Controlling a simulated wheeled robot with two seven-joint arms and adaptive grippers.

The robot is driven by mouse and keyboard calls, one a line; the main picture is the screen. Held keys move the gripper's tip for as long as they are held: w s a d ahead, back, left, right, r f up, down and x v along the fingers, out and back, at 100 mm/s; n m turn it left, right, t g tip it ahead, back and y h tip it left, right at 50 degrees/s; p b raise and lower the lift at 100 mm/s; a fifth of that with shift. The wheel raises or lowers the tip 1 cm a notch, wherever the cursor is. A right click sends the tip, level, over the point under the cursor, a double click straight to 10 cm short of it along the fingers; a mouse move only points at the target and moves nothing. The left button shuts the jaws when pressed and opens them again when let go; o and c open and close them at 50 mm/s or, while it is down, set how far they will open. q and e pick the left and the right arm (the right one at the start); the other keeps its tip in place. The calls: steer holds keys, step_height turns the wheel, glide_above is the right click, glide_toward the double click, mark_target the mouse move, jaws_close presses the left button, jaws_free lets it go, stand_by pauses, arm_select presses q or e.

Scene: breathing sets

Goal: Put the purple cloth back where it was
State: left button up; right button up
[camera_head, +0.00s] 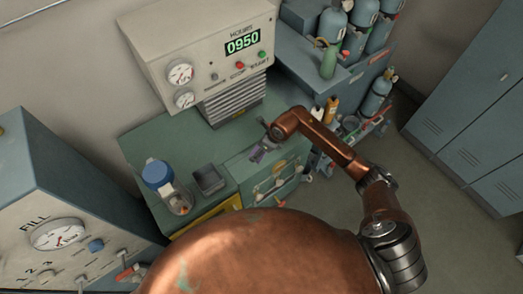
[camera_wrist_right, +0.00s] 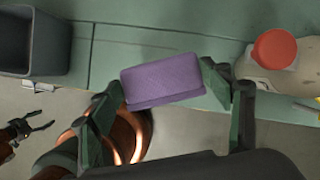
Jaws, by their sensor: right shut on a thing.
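The purple cloth (camera_wrist_right: 163,82) is a folded block between the two fingers of my right gripper (camera_wrist_right: 165,100) in the right wrist view. The gripper is shut on it, and the cloth shows against the green bench's front edge. In the head view the right gripper (camera_head: 266,142) is over the front right part of the bench, with the cloth (camera_head: 258,155) small below it. A dark two-fingered claw, which looks like my left gripper (camera_wrist_right: 38,133), shows at the left of the right wrist view, open and empty. It is not seen in the head view.
The green bench (camera_head: 150,136) carries a dark grey open bin (camera_head: 208,180) and a blue-lidded jar (camera_head: 158,173). A panel reading 0950 (camera_head: 205,50) stands behind. A red-capped container (camera_wrist_right: 276,48) is right of the cloth. Bottles and gas cylinders crowd the right; floor is clear beyond.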

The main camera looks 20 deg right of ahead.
steer(key=w+f, duration=0.1)
steer(key=w+d+f, duration=0.1)
steer(key=f, duration=0.1)
steer(key=shift+w+d+f, duration=0.15)
steer(key=shift+w, duration=0.1)
steer(key=shift+w+d+f+p, duration=0.1)
steer(key=shift+f+p, duration=0.3)
steer(key=shift+f, duration=1.3)
steer(key=o, duration=1.1)
steer(key=b+v, duration=0.1)
steer(key=v, duration=1.1)
